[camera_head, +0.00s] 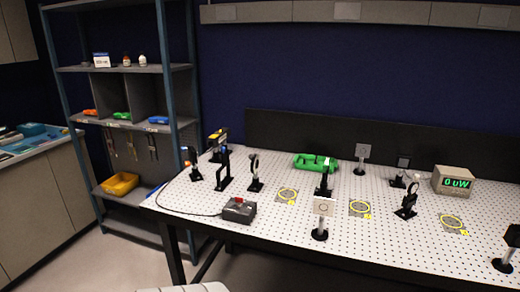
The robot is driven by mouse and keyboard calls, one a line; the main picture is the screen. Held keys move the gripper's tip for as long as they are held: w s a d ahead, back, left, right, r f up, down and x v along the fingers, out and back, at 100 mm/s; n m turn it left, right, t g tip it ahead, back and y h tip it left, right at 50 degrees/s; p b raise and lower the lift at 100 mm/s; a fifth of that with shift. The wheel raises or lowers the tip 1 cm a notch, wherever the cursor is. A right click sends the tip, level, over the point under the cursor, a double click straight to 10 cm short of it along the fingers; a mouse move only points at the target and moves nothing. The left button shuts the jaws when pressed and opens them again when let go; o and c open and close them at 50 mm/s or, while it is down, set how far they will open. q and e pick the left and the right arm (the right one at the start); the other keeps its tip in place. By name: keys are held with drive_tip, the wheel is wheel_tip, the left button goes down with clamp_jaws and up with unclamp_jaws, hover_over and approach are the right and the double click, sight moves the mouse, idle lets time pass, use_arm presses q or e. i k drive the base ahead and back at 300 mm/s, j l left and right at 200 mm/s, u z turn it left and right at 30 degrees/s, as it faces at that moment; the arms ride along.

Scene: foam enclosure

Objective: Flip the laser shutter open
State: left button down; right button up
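The laser shutter is not clearly identifiable at this size. A dark post-mounted device with a yellow top (218,140) stands at the left of the white perforated optical table (290,240). A small post mount (192,165) with a pale and orange tip stands just left of it. A grey box with a red part on top (238,210) sits at the table's front left, with a black cable running from it. I cannot tell whether any shutter is open or closed. Neither of my grippers is in view.
Post-mounted optics (406,200), yellow ring marks (360,208), a green tray (315,161) and a meter reading "0 uW" (452,180) occupy the table. Shelving (125,125) stands left; floor between is clear.

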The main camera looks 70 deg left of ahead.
sight(224, 155)
drive_tip(key=u, duration=2.4)
drive_tip(key=i+j, duration=0.25)
drive_tip(key=i, duration=0.15)
drive_tip(key=i+j+u, duration=0.1)
drive_tip(key=i+j, duration=0.2)
drive_tip(key=i+j+u, duration=0.1)
drive_tip(key=i, duration=0.45)
drive_tip(key=i+j, duration=0.3)
drive_tip(key=i+u, duration=0.05)
drive_tip(key=i, duration=0.05)
